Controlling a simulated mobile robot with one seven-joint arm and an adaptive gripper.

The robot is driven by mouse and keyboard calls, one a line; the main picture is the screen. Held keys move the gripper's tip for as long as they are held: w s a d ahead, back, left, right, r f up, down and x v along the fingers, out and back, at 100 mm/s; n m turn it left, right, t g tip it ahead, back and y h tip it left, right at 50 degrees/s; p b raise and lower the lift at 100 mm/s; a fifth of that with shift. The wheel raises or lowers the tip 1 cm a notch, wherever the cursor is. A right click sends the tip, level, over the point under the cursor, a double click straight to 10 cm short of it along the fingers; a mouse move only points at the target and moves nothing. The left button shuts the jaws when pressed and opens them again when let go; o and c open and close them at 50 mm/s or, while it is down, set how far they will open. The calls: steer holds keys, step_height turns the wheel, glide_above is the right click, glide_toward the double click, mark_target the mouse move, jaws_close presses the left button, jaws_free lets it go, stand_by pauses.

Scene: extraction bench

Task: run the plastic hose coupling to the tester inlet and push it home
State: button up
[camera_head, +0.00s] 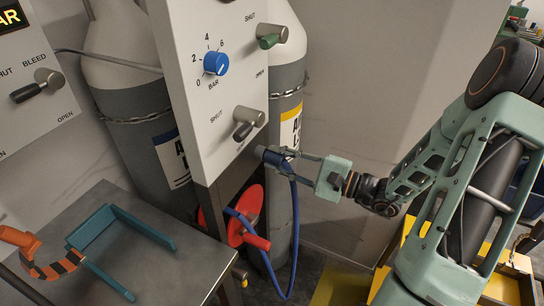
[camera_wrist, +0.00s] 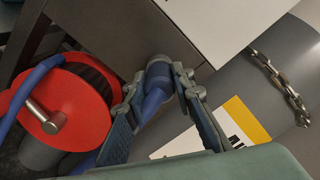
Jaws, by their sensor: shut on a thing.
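My gripper (camera_head: 281,160) is shut on the blue plastic hose coupling (camera_head: 274,158), beside the lower right edge of the white tester panel (camera_head: 210,100). In the wrist view the coupling (camera_wrist: 154,92) lies between the two fingers of my gripper (camera_wrist: 158,88). Its far end meets a grey round fitting (camera_wrist: 158,62) by the dark panel frame, which looks like the tester inlet. That fitting also shows in the head view (camera_head: 260,151). The coupling looks roughly in line with it; I cannot tell how deep it sits. The blue hose (camera_head: 295,225) hangs from the coupling in a loop.
A red hose reel (camera_head: 247,205) stands below the panel, close to the hose. Grey gas cylinders (camera_head: 285,105) stand behind, one with a chain (camera_wrist: 278,75). A metal bench (camera_head: 165,262) with a teal frame (camera_head: 140,222) is at left. Shut-off levers (camera_head: 249,122) protrude from the panel.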

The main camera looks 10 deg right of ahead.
steer(key=shift+d, duration=0.15)
jaws_close()
steer(key=shift+v, duration=2.7)
steer(key=shift+s, duration=0.1)
steer(key=shift+r, duration=0.15)
